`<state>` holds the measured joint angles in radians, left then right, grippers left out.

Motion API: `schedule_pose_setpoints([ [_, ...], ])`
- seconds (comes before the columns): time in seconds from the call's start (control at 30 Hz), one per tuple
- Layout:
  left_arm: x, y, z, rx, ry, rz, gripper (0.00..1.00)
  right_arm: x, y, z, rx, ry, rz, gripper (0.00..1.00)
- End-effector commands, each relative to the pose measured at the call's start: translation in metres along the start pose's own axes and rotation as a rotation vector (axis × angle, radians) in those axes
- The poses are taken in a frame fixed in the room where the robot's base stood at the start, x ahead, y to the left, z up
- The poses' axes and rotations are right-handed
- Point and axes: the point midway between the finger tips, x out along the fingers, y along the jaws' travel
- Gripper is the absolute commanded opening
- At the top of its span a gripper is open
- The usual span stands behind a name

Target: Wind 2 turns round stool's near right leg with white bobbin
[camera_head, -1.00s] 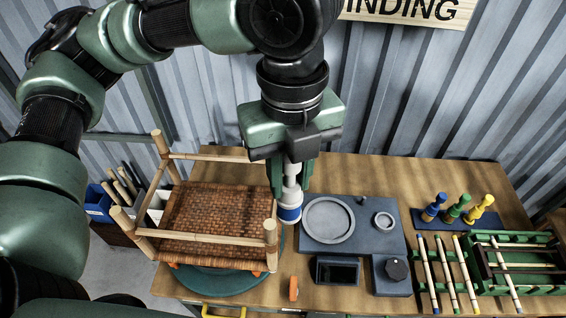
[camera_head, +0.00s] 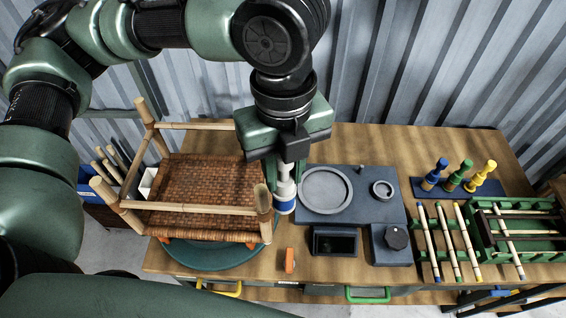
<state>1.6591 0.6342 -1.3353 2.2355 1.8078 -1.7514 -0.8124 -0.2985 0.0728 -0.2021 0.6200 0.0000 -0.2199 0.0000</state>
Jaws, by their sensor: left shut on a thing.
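The stool lies upside down, its woven brown seat (camera_head: 205,182) low and its pale legs pointing up. Its near right leg (camera_head: 264,203) stands at the seat's front right corner. My left gripper (camera_head: 287,172) points down just right of that leg. It is shut on the white bobbin (camera_head: 285,190), which has a blue band at its lower end. The bobbin is close beside the leg; I cannot tell if they touch. No strand between bobbin and leg can be made out. The gripper partly hides the bobbin's top. My right gripper is out of view.
The stool rests on a round green turntable (camera_head: 215,258). Right of the bobbin is a grey tray (camera_head: 355,207) with a ring. Blue, green and yellow bobbins (camera_head: 459,176) stand on a blue rack further right, beside rods (camera_head: 455,240). An orange piece (camera_head: 289,260) lies in front.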

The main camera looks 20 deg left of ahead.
Motion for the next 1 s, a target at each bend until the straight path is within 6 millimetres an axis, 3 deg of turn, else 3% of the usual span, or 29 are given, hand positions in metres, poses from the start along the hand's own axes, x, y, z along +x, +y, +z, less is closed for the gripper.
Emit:
schedule_pose_setpoints([
  [0.2, 0.029, 0.0, 0.0, 0.0, 0.001, 0.001, 0.0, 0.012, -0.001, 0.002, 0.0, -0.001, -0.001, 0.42],
  [0.5, 0.058, 0.0, 0.0, 0.0, 0.0, 0.001, 0.0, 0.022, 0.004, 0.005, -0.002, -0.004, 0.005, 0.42],
  [1.0, 0.066, 0.0, 0.0, 0.0, -0.001, 0.0, 0.0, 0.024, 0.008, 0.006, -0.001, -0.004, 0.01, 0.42],
])
